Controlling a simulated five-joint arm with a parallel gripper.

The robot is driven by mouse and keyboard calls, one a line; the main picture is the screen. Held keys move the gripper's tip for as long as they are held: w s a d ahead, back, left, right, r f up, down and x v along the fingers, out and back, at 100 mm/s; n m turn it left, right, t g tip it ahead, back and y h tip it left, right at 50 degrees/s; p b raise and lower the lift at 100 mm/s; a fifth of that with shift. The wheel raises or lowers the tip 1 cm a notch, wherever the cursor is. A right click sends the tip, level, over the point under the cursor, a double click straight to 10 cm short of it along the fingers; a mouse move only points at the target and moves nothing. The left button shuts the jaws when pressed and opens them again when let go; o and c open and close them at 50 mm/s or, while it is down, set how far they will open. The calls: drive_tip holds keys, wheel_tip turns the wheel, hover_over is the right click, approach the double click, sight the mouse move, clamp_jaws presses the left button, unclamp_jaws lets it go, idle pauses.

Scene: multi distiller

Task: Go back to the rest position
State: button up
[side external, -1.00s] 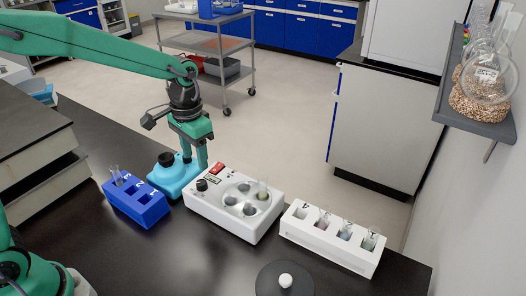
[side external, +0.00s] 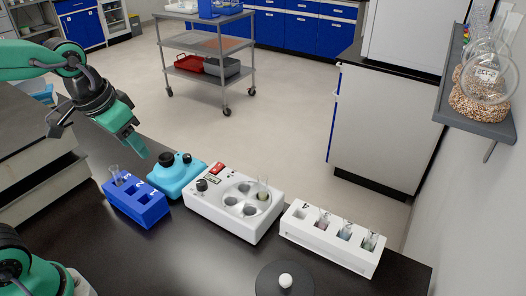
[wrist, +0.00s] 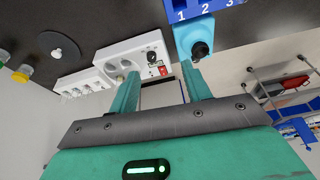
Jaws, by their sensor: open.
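My gripper (side external: 136,150) is in the air at the left of the side external view, above and behind the blue rack and the light-blue device. In the wrist view its two green fingers (wrist: 157,75) are apart with nothing between them. The green arm is folded back to the left and touches nothing on the bench.
A blue rack (side external: 148,213) holds a tube at its left end. A light-blue device (side external: 172,184), a white centrifuge-like unit (side external: 212,212) with one tube, and a white rack (side external: 305,240) with several tubes stand in a row. A dark round plate (side external: 268,283) lies in front.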

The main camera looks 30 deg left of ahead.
drive_tip(key=s+a+t, duration=0.1)
drive_tip(key=s+t, duration=0.1)
drive_tip(key=s, duration=0.4)
drive_tip(key=shift+s+a+r+n, duration=0.15)
drive_tip(key=shift+s+n, duration=0.1)
drive_tip(key=shift+n, duration=0.15)
